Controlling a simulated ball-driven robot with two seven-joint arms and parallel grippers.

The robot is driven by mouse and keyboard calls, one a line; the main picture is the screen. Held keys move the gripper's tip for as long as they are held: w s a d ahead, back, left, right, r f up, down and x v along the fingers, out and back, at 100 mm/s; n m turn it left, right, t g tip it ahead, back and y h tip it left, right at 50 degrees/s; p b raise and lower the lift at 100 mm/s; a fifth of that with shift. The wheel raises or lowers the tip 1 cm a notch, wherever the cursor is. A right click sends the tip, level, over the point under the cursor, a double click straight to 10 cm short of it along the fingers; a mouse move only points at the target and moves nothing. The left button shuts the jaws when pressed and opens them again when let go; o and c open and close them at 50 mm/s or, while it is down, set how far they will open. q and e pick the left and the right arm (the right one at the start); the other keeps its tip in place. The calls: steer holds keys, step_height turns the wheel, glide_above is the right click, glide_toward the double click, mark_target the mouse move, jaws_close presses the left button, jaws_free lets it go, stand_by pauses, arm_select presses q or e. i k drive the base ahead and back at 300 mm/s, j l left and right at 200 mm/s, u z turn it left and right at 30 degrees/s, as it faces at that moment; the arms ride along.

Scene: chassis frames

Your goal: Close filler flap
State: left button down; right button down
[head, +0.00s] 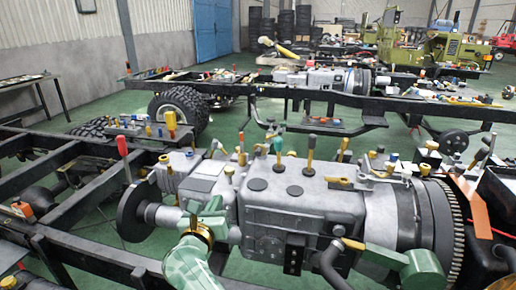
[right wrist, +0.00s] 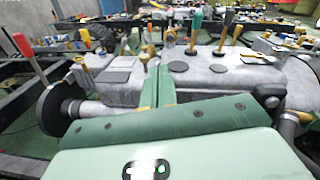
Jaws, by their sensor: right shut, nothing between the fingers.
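A grey gearbox (head: 300,208) lies across the black chassis frame and also fills the middle of the right wrist view (right wrist: 200,80). Dark round covers (head: 294,190) and upright coloured handles stand on its top. I cannot tell which part is the filler flap, or whether it is open or shut. My green right gripper (head: 208,212) is at the gearbox's left end, between the black disc and the main housing. Its fingers (right wrist: 157,85) are together and empty in the right wrist view, overlapping the housing. I cannot tell whether they touch it. My left gripper is not in view.
A black disc (head: 135,211) on a shaft stands left of the gripper, beside a red-handled tool (head: 122,146). Chassis rails (head: 85,258) run along the left. A second chassis stands behind, across green floor.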

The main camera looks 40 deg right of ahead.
mark_target(259, 150)
steer(key=i+l, duration=0.2)
steer(key=l, duration=0.15)
steer(key=i+l, duration=0.25)
steer(key=l, duration=0.15)
steer(key=i+l, duration=0.2)
steer(key=l, duration=0.15)
